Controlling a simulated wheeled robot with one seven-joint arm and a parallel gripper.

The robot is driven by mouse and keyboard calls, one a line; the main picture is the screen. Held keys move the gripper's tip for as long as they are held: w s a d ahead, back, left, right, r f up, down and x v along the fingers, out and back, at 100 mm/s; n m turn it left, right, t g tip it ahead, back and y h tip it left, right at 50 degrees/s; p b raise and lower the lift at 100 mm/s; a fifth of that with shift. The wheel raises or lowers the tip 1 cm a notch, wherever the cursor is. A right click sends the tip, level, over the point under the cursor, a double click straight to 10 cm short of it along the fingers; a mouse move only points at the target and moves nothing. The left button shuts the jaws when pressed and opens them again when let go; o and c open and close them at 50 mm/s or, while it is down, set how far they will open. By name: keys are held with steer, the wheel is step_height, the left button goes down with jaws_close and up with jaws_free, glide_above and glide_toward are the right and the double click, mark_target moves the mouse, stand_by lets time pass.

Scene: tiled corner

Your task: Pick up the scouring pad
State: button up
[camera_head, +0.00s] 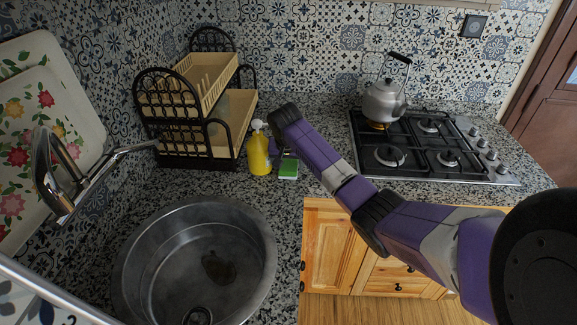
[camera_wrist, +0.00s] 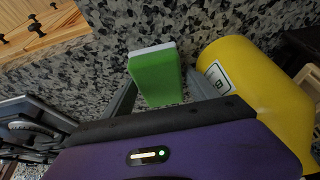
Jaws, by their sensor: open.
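The scouring pad (camera_head: 288,169) is a small green block with a pale layer, on the speckled counter between the yellow bottle and the stove. In the wrist view the pad (camera_wrist: 156,76) shows its green face and white edge. My gripper (camera_wrist: 158,92) is open, with one finger on each side of the pad. I cannot tell whether either finger touches it. In the head view my gripper (camera_head: 284,152) is mostly hidden behind my purple arm, just behind the pad.
A yellow soap bottle (camera_head: 259,155) stands close beside the pad; it is large in the wrist view (camera_wrist: 252,95). A black dish rack (camera_head: 190,161) is behind to the left, a round sink (camera_head: 128,262) in front. A gas stove (camera_head: 440,170) with a kettle (camera_head: 384,103) is to the right.

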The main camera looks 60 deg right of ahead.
mark_target(289, 160)
steer(key=c, duration=1.1)
steer(key=shift+r, duration=0.1)
steer(key=shift+r, duration=0.5)
step_height(289, 160, up, 2)
steer(key=shift+r+b, duration=0.1)
steer(key=shift+b, duration=0.5)
steer(key=s+a, duration=0.2)
steer(key=a, duration=0.3)
steer(key=s+a+b, duration=0.1)
steer(key=s+a, duration=0.1)
steer(key=a, duration=0.4)
steer(key=s+a+b, duration=0.1)
steer(key=s+a, duration=0.2)
steer(key=a, duration=0.2)
steer(key=shift+a+r, duration=0.1)
steer(key=shift+a, duration=0.2)
